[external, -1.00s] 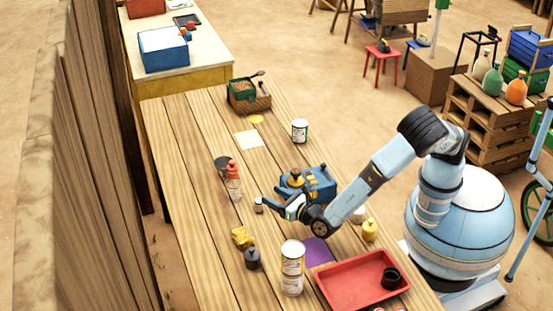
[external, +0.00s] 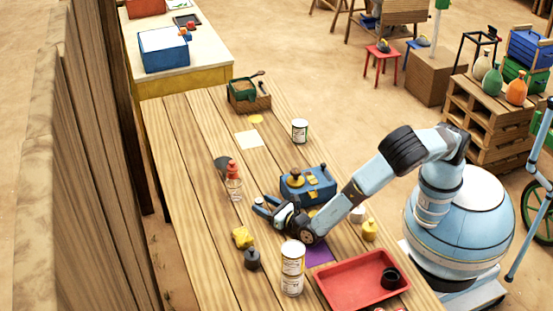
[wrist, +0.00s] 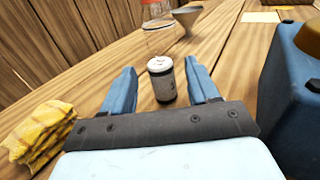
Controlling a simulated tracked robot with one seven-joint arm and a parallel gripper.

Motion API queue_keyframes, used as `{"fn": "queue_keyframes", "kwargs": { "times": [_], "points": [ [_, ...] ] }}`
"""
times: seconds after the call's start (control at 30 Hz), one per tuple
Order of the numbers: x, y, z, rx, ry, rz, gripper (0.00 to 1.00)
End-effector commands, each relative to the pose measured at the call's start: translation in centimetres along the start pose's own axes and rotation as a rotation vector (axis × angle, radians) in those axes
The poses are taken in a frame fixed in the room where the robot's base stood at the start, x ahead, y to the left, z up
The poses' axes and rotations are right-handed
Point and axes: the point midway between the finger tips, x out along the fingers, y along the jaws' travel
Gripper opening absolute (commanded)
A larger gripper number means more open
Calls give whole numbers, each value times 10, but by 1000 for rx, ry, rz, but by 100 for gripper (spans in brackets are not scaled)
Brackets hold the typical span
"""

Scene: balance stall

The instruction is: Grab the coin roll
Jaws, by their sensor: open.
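The coin roll, a small upright cylinder with a dark label and a pale top (wrist: 161,80), stands on the wooden table in the wrist view. It is between the two blue fingers of my gripper (wrist: 158,66), with a gap on each side. My gripper (external: 262,206) is open and low over the table in the external view. There I cannot make out the coin roll clearly, as the fingers are around its place.
A blue box with a round knob (external: 310,186) stands close to my gripper. A red-topped clear bottle (external: 233,183) is beyond it.

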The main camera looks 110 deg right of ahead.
Motion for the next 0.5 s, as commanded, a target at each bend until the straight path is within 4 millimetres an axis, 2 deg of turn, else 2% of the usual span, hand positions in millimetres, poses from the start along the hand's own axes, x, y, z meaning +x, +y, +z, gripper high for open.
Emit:
{"fn": "queue_keyframes", "kwargs": {
  "times": [0.1, 0.2, 0.43, 0.5],
  "points": [
    [19, 0, -1, 0, 1, -1, 60],
    [27, 0, 0, 0, 1, 0, 60],
    [29, 0, 0, 0, 1, 0, 60],
    [29, 0, 0, 0, 1, 0, 54]
  ]
}}
